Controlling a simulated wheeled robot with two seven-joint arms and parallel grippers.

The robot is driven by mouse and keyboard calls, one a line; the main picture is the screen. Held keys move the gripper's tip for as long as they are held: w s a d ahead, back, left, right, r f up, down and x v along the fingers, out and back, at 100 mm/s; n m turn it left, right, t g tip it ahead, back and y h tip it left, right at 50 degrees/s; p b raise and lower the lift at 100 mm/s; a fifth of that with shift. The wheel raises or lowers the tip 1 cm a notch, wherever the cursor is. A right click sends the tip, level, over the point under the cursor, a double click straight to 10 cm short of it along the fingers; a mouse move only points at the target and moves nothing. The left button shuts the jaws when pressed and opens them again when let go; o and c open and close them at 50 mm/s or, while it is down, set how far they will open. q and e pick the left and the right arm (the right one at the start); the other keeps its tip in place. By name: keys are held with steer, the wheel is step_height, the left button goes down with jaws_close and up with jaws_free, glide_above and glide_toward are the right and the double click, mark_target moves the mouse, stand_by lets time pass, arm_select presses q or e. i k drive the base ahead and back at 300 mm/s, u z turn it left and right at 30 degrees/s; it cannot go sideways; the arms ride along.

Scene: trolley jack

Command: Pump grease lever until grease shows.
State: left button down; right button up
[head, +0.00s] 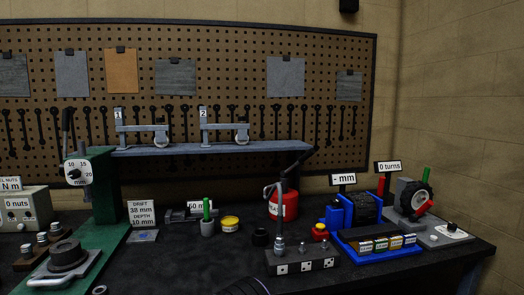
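A red canister (289,205) with a pale label stands on the dark bench right of centre. A black lever (299,163) rises from its top and slants up to the right. In front of it a grey upright fitting with a curved upper part (280,215) stands at the dark block (303,261), which carries white tiles with one, two and three dots. I cannot tell whether this fitting is joined to the canister. No grease is plainly visible.
A blue tray (381,251) with small labelled boxes stands right of the block. A yellow tin (230,223) and a green-handled brush pot (208,227) stand left of the canister. A green press (104,200) fills the left. A grey shelf (210,150) hangs behind. The bench front centre-left is clear.

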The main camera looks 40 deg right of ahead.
mark_target(312, 152)
steer(key=i, duration=0.35)
steer(key=z, duration=1.25)
